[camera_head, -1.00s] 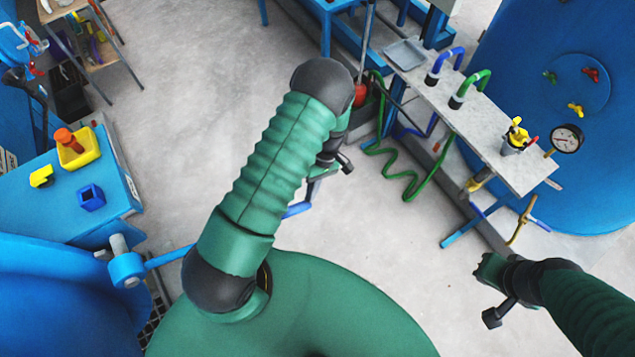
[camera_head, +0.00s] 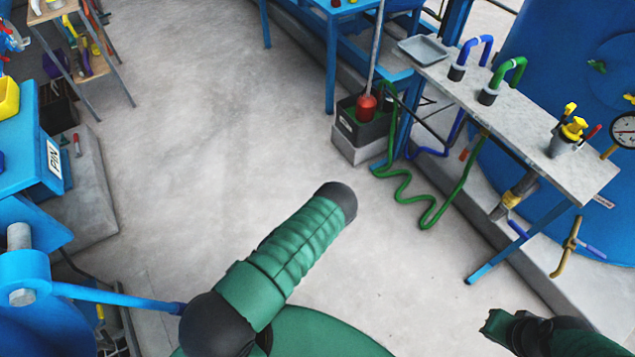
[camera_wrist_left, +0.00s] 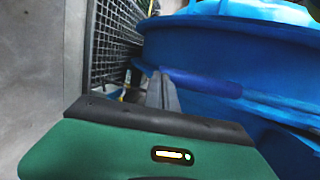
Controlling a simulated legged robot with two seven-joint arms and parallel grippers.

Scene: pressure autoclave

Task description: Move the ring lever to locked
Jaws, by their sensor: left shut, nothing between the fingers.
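A blue bar that looks like the ring lever (camera_head: 115,297) runs from a blue hinge (camera_head: 22,285) with a grey pin, at the lower left of the head view. Its right end is darker blue, and my left arm hides what lies past it. In the left wrist view a dark blue grip (camera_wrist_left: 203,82) lies across a large blue vessel. My left gripper (camera_wrist_left: 162,92) is shut and empty, its fingertips beside the left end of that grip; I cannot tell if they touch it. My right gripper (camera_head: 492,326) is at the lower right, away from the lever; its jaws are unclear.
A dark mesh panel (camera_wrist_left: 115,40) stands left of my left fingers. A grey bench (camera_head: 530,120) with pipes and a gauge (camera_head: 625,130) is at the right. A blue table (camera_head: 25,150) is at the left. The floor between is clear.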

